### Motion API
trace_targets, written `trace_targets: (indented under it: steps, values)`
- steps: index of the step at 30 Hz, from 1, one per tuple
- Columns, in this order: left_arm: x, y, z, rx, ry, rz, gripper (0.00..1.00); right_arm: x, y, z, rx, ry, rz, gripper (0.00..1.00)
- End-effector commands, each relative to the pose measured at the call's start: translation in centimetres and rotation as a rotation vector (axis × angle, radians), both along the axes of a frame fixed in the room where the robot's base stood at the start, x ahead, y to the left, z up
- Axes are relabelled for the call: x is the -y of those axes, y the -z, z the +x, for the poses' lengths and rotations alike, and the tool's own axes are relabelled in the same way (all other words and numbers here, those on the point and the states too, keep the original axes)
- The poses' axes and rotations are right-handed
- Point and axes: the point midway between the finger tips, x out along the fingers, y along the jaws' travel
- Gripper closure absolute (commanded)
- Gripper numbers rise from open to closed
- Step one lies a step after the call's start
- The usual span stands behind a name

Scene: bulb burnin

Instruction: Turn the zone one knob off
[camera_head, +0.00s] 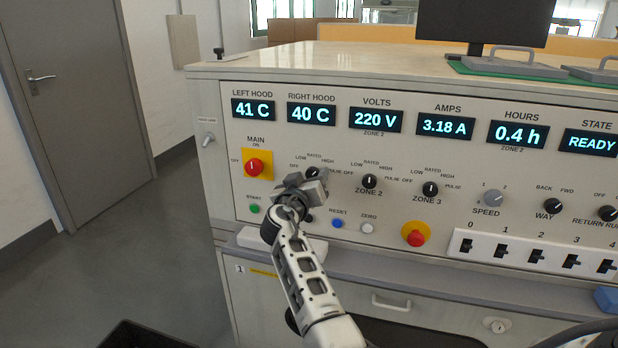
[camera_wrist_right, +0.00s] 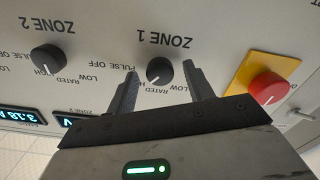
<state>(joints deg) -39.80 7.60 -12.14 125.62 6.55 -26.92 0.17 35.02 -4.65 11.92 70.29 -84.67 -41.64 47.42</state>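The zone one knob (camera_wrist_right: 159,70) is black and round, under the upside-down ZONE 1 label in the right wrist view. Its light mark points down and to the left in that view, and the exact setting is hard to read. My right gripper (camera_wrist_right: 161,88) is open, with one finger on each side of the knob and visible gaps between. In the head view the right gripper (camera_head: 312,188) is at the panel and covers the ZONE 1 label and part of the knob (camera_head: 312,172). My left gripper is not in view.
The zone two knob (camera_head: 369,181) is to the right in the head view. The red main switch (camera_head: 254,167) on its yellow plate is to the left. The green start button (camera_head: 254,209), blue reset button (camera_head: 337,224) and red emergency button (camera_head: 415,236) are lower on the panel.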

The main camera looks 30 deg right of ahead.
Motion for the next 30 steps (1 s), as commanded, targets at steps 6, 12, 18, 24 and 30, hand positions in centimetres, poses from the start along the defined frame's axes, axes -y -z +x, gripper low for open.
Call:
trace_targets:
  steps: [6,12,18,24,30]
  values:
    - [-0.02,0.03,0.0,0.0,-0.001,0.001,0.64,-0.02,-0.03,0.0,0.0,0.0,0.0,0.93]
    - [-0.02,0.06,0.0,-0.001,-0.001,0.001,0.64,-0.03,-0.03,-0.01,-0.007,0.0,-0.007,0.93]
    - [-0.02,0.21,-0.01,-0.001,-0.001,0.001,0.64,-0.02,-0.01,0.0,-0.054,-0.001,-0.048,0.93]
    - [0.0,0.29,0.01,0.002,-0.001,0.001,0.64,-0.04,-0.01,0.0,-0.159,-0.001,-0.138,0.93]
    - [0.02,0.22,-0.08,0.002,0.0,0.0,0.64,-0.02,-0.08,0.01,-0.299,0.0,-0.258,0.93]
